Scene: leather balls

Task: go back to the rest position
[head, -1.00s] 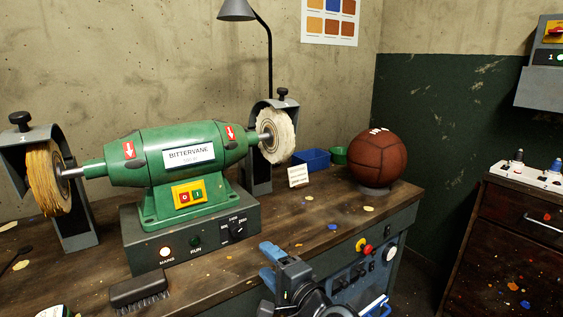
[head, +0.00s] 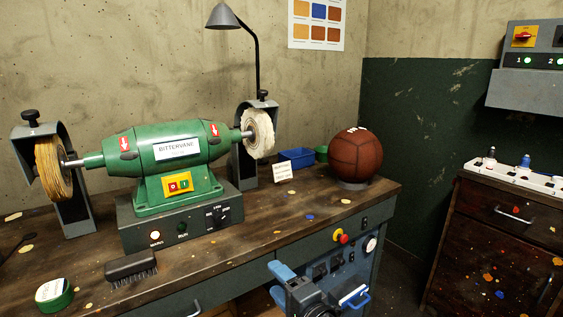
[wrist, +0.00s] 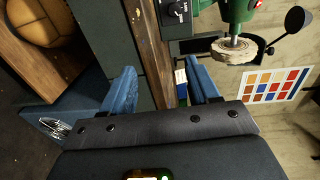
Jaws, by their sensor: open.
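My gripper (head: 279,283) is low in the head view, in front of the bench's front panel, with blue fingers. In the wrist view my gripper (wrist: 163,92) shows its two blue fingers spread wide apart with nothing between them. The brown leather ball (head: 356,155) sits on a grey ring stand at the right end of the bench, well apart from my gripper. The green buffing machine (head: 165,160) stands on the bench at the left, with a yellow wheel (head: 53,168) and a white wheel (head: 258,135).
The wooden bench (head: 240,250) lies close behind my gripper. A brush (head: 131,267) and a green-sided tin (head: 54,294) lie near its front. A blue bin (head: 296,160) and a small card (head: 282,171) stand towards the back. A dark cabinet (head: 500,245) stands at the right.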

